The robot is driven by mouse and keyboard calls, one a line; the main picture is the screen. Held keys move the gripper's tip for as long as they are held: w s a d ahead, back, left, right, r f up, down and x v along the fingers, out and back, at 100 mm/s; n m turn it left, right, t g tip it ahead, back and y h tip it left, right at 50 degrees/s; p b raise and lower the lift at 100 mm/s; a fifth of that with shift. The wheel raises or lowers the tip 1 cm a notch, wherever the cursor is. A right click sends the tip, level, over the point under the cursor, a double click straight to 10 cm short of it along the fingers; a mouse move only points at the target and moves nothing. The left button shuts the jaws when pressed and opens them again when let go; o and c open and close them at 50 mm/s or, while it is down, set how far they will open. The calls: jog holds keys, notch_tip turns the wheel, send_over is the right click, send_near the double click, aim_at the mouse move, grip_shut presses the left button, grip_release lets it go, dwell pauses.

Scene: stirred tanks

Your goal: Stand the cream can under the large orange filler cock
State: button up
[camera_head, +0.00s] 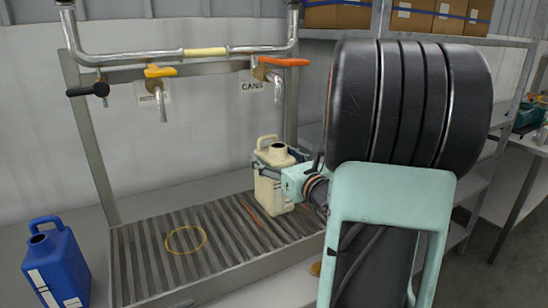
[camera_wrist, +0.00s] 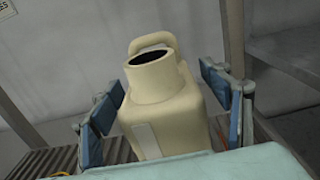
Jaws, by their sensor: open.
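The cream can (camera_head: 268,192) stands upright on the slatted drip tray (camera_head: 150,270), towards its right side. Its open mouth faces up and its handle is at the back. The large orange filler cock (camera_head: 284,62) is on the pipe above, over a "CANS" label, its spout pointing down. The can's mouth appears below that spout in the head view; exact depth alignment cannot be told. My gripper (camera_wrist: 162,105) is open, with one blue-padded finger on each side of the can. In the wrist view, gaps show beside the can's upper part; lower contact is hidden.
A smaller yellow cock (camera_head: 160,71) and a black-handled cock (camera_head: 88,89) are further left. A yellow ring (camera_head: 186,239) marks the tray's left part. A blue can (camera_head: 56,264) stands left of the tray. Shelving with boxes (camera_head: 412,16) is at right.

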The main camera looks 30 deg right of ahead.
jog(key=shift+r, duration=0.15)
jog(key=s, duration=1.2)
jog(key=shift+a, duration=0.35)
